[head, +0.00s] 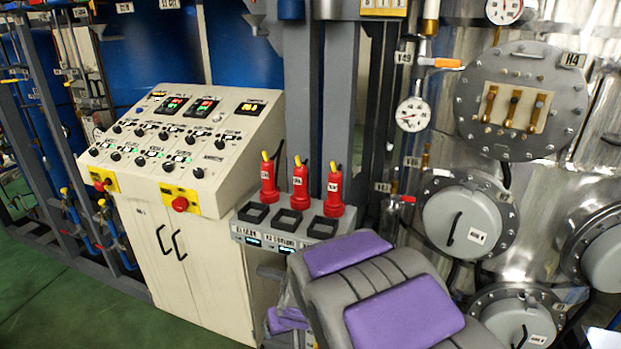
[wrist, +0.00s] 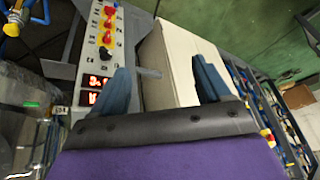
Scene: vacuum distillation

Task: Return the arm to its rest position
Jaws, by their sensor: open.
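My gripper (wrist: 165,82) shows in the wrist view as two blue-grey fingers spread wide apart. It is open, and nothing is held between the fingers. Behind the gap stands the cream control cabinet (wrist: 168,62). In the head view my arm (head: 375,285), grey with purple pads, is bent at the bottom centre, in front of the grey charger stand (head: 275,232). The fingers are not clearly visible there; the arm's own links hide that area.
Red handheld units (head: 299,187) stand in the charger stand. The control panel (head: 185,135) with two red emergency buttons is at left. A metal vessel with round flanged ports (head: 468,221) and a gauge (head: 413,114) is at right. Green floor (head: 65,305) is clear at lower left.

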